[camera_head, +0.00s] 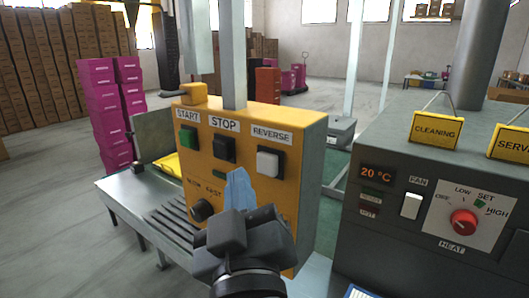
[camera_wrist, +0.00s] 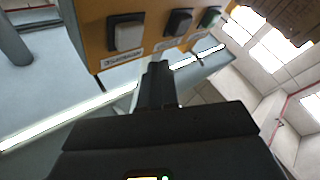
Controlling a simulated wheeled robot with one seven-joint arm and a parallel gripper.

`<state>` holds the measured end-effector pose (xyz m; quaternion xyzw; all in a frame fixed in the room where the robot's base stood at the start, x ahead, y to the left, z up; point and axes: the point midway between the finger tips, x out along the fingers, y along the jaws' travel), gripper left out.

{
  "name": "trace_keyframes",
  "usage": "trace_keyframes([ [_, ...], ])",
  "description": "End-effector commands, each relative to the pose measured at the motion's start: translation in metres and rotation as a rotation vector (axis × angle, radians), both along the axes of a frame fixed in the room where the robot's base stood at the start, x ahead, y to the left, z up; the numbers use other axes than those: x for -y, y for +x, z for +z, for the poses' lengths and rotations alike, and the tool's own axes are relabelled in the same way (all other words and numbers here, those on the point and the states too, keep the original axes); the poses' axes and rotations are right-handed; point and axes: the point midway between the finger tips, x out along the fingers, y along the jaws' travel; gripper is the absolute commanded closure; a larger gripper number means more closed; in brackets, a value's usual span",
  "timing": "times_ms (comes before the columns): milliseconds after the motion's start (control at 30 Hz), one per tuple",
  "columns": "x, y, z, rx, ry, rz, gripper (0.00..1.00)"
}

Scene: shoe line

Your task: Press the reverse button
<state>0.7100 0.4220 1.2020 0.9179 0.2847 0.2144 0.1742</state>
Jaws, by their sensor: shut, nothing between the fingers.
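The reverse button (camera_head: 269,161) is a white square in a dark frame, under the REVERSE label at the right of the yellow control box (camera_head: 308,160). It also shows in the wrist view (camera_wrist: 128,36), where the panel appears upside down. The dark stop button (camera_head: 224,149) and green start button (camera_head: 187,139) are to its left. My gripper (camera_wrist: 158,70) is shut and empty, its tips apart from the reverse button in the wrist view. In the head view my gripper (camera_head: 238,215) is low in front of the box, below the button; its fingertips are hard to make out.
A pale blue patch (camera_head: 239,188) shows just above my gripper; I cannot tell what it is. A black knob (camera_head: 202,210) is at the panel's lower left. A grey heater unit (camera_head: 390,255) stands close on the right. Magenta boxes (camera_head: 98,95) are stacked at the left.

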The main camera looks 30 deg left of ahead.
Motion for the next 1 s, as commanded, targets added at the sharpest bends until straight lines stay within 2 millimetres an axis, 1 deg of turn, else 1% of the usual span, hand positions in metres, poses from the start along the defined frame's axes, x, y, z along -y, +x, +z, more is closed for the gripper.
trace_keyframes([
  [33,0.001,0.007,0.003,0.0,0.0,-0.002,1.0],
  [100,0.001,0.013,0.002,-0.001,0.0,0.0,1.0],
  [300,0.002,0.022,0.001,0.0,0.0,0.0,1.0],
  [1000,0.002,0.023,0.0,0.001,0.0,0.0,1.0],
])
